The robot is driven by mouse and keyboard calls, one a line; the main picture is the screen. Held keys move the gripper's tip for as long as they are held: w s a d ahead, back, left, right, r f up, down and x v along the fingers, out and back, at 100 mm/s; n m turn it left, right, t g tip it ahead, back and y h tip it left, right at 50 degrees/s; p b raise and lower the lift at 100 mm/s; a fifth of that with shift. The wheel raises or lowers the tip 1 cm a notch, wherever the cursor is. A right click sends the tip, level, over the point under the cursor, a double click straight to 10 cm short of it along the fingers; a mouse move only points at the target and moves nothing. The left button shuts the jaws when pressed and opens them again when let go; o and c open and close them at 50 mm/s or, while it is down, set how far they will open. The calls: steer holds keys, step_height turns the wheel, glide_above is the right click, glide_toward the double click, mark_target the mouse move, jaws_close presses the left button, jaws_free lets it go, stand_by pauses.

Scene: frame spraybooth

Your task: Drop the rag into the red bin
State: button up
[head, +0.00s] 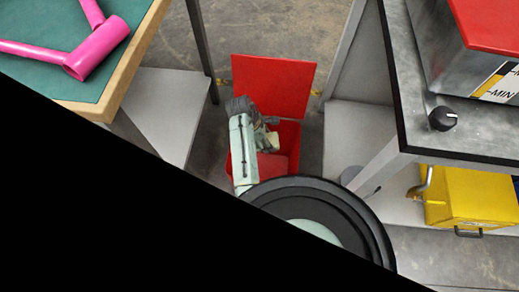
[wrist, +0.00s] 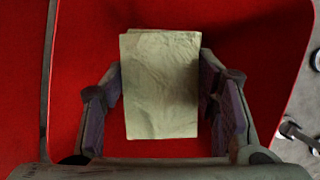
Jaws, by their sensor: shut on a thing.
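The rag (wrist: 160,90) is a pale yellow-green folded cloth with a creased surface. My gripper (wrist: 165,95) is shut on it, with one dark finger at each side edge. The red bin (head: 285,165) stands on the floor with its red lid (head: 275,87) tipped open behind it. In the head view my gripper (head: 264,137) is over the bin's opening, and the rag (head: 271,142) shows as a small pale patch beside it. In the wrist view the red bin (wrist: 255,60) fills most of the background around the rag. My arm hides part of the bin's left side.
A green-topped bench (head: 60,75) with a pink tube frame (head: 85,50) is at upper left. A grey metal table (head: 400,90) with a red-topped box and black knob (head: 443,119) is at right. A yellow box (head: 465,195) sits on the shelf below. Floor behind the bin is clear.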

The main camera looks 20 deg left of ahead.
steer(key=o, duration=1.2)
steer(key=shift+r, duration=0.1)
steer(key=v, duration=1.1)
steer(key=shift+s+a+r, duration=0.15)
steer(key=shift+a+r, duration=0.05)
steer(key=shift+r, duration=0.15)
